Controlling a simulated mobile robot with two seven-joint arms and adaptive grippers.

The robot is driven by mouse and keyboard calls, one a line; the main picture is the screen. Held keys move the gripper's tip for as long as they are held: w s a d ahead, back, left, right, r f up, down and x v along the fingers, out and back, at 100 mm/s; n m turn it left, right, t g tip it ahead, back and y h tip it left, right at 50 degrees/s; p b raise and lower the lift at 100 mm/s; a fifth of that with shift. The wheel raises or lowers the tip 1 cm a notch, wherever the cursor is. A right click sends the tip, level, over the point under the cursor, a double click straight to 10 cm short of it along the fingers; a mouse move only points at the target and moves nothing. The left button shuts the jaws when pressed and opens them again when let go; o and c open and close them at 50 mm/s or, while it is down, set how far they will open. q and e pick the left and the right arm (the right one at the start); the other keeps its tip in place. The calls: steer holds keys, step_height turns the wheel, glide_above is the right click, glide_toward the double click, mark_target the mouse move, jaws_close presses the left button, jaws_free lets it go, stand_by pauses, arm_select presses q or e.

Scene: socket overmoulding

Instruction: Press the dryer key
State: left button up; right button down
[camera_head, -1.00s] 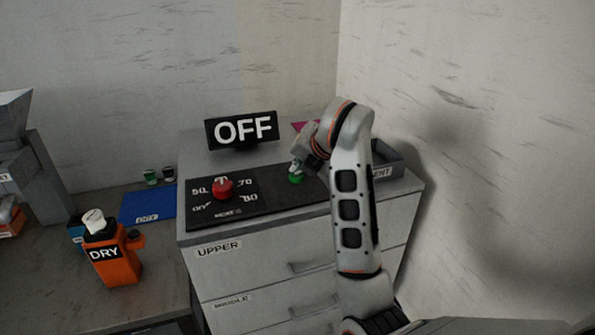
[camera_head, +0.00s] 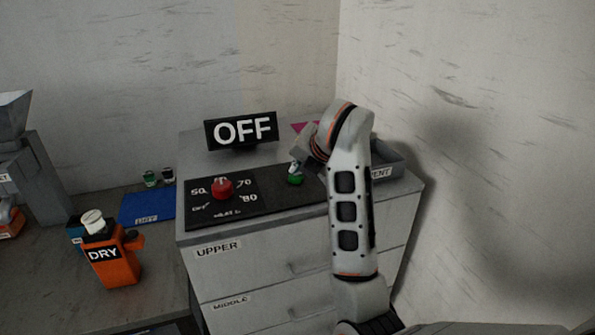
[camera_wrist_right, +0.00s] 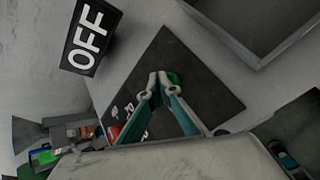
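The green dryer key (camera_head: 295,180) sits on the right part of the black control panel (camera_head: 275,203) on the drawer cabinet. My right gripper (camera_head: 293,169) is directly over it, fingers pointing down. In the right wrist view the fingertips (camera_wrist_right: 158,76) are together, with no object between them, and the green key (camera_wrist_right: 174,79) shows just beside and behind them. I cannot tell whether they touch it. A red knob (camera_head: 222,188) is on the panel's left part. The black sign (camera_head: 241,130) reads OFF. My left gripper is not in view.
A grey tray (camera_head: 388,163) stands right of the panel, behind my right arm. An orange DRY bottle (camera_head: 113,260) and a blue mat (camera_head: 148,207) are on the bench at left. Walls close off the back and right.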

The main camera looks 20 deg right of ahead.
steer(key=shift+a+f, duration=0.1)
steer(key=shift+f, duration=0.35)
steer(key=shift+w+r+p, duration=0.1)
steer(key=shift+r+p, duration=0.8)
steer(key=shift+r, duration=0.05)
step_height(320, 180, up, 4)
steer(key=p, duration=0.3)
steer(key=shift+r, duration=0.25)
